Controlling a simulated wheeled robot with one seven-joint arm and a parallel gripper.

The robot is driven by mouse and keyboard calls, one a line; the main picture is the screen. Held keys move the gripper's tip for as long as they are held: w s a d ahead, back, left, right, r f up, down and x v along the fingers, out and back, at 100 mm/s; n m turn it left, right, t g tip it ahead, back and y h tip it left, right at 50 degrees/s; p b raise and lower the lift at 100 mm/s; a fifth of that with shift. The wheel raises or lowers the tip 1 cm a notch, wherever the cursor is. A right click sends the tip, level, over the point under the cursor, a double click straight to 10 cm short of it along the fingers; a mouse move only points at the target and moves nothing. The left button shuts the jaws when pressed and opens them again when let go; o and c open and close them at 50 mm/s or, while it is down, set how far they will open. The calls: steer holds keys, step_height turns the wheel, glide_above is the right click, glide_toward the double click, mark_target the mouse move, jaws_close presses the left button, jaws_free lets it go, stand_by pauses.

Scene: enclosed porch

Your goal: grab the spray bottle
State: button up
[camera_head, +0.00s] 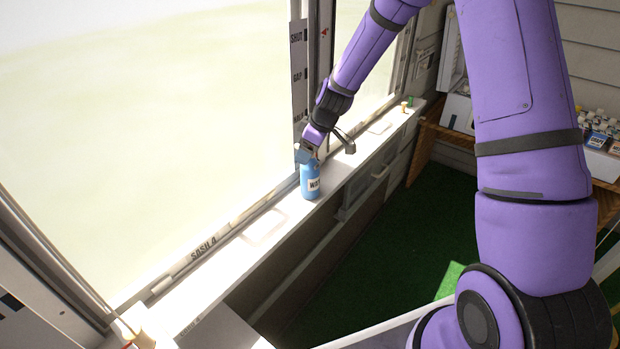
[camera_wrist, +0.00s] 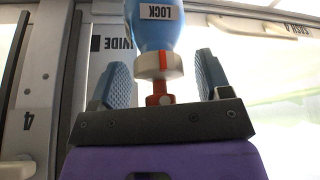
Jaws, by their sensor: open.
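The spray bottle (camera_head: 310,182) is blue with a dark-lettered white label and stands upright on the white window sill (camera_head: 265,225). In the wrist view the bottle (camera_wrist: 156,30) appears upside down, with a label reading LOCK, a white collar and a red part below it. My gripper (camera_head: 307,152) is at the top of the bottle. In the wrist view its two blue-grey fingers (camera_wrist: 162,78) are open, one on each side of the collar and red part, with gaps visible. My gripper hides the bottle's top in the head view.
The large window (camera_head: 130,120) and its frame run close behind the bottle. Small yellow and green items (camera_head: 407,104) sit at the sill's far end. Shelves with bottles (camera_head: 597,135) are at right. Green floor (camera_head: 400,235) is open.

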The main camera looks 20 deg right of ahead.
jaws_close()
steer(key=shift+r, duration=0.1)
